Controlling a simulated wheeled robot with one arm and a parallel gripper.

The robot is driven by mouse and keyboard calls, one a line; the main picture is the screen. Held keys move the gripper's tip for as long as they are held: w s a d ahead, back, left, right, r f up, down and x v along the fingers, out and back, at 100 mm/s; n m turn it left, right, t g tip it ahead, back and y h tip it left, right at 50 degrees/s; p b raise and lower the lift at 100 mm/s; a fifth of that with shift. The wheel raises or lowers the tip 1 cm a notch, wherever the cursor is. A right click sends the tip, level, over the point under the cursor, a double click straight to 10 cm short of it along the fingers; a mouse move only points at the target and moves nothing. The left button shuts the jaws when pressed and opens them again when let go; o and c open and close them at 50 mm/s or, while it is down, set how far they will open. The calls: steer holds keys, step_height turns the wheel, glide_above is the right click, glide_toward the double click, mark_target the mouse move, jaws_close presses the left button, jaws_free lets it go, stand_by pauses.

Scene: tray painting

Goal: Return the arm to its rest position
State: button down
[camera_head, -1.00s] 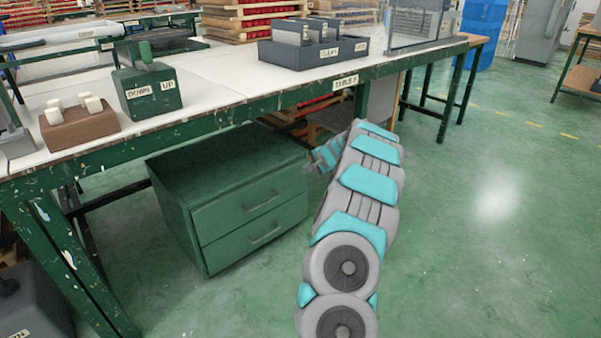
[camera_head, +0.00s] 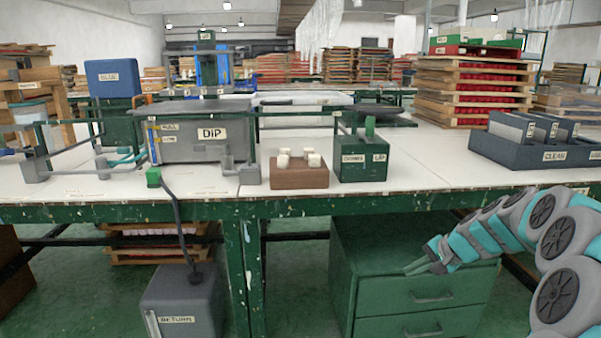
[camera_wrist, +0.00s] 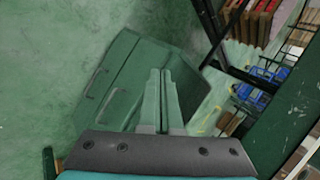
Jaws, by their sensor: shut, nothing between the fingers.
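My arm (camera_head: 510,225) is grey and teal and folded low at the right of the head view. My gripper (camera_head: 412,270) is in front of the green drawer cabinet under the table, below the tabletop. In the wrist view my gripper (camera_wrist: 160,75) has its two fingers together with nothing between them. The drawer cabinet (camera_wrist: 120,60) lies behind the fingers there. I cannot tell how far the fingertips are from the cabinet.
The white table (camera_head: 290,208) spans the view. On it are a DIP tank (camera_head: 190,145), a brown block (camera_head: 300,178) with white pegs, a green lever box (camera_head: 361,160) and a CLEAN rack (camera_head: 500,150). The green cabinet (camera_head: 350,290) and a RETURN bin (camera_head: 180,305) stand below.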

steer(key=s+a+r+n+g+h, duration=0.1)
steer(key=s+a+n+g, duration=0.15)
steer(key=s+a, duration=0.7)
steer(key=s+a+r+n+g, duration=0.15)
steer(key=s+a+n, duration=0.25)
steer(key=s+a, duration=0.55)
steer(key=s+d+f+n+g+h, duration=0.1)
steer(key=s+d+g+h, duration=0.1)
steer(key=s, duration=1.1)
steer(key=s+d+f+n+g+h, duration=0.1)
steer(key=s+d+n+h, duration=0.1)
steer(key=s, duration=1)
steer(key=shift+s+d+f+g, duration=0.35)
steer(key=shift+s+f+g, duration=0.05)
